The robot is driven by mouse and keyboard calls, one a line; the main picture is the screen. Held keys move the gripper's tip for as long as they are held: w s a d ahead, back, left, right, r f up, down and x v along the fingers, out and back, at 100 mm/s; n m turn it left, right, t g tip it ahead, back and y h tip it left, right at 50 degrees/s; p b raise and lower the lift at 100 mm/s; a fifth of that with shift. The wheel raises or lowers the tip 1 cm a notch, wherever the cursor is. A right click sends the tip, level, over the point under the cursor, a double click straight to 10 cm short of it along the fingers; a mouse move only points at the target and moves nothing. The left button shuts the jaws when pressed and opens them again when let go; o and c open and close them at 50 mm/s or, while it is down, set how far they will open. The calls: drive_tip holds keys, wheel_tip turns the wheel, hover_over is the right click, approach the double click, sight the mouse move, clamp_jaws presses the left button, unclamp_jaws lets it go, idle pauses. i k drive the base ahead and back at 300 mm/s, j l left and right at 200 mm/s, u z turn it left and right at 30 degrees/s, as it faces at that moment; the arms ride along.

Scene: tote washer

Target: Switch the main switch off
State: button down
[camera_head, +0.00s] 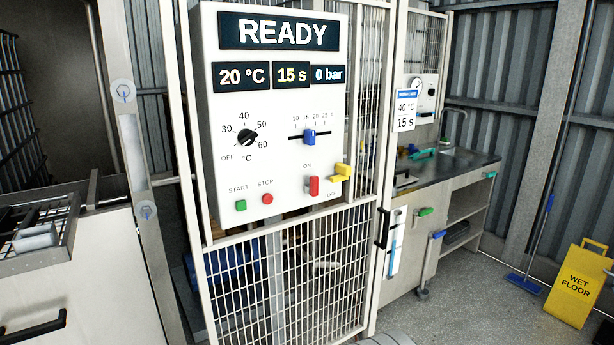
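The white control panel (285,95) hangs on the mesh guard door. Near its lower right is a switch with a red handle (314,186) on a small grey base. The label ON stands above the handle and OFF to its lower right. The handle points about straight up and down. A yellow piece (342,171) sticks out from the panel just right of the red handle; I cannot tell whether they touch. The display (279,32) reads READY. My gripper is not in view.
The panel also has a black dial (246,138), a blue slider (309,137), a green START button (241,205) and a red STOP button (267,199). A metal rack (37,232) stands at left, a workbench (452,168) at right. A yellow wet-floor sign (578,284) stands on open floor.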

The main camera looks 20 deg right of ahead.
sight(312, 189)
drive_tip(key=i+j+z, duration=0.1)
drive_tip(key=i+z, duration=0.15)
drive_tip(key=i, duration=0.15)
drive_tip(key=i+j+z, duration=0.15)
drive_tip(key=i+z, duration=0.15)
drive_tip(key=i+j+z, duration=0.25)
drive_tip(key=i, duration=0.15)
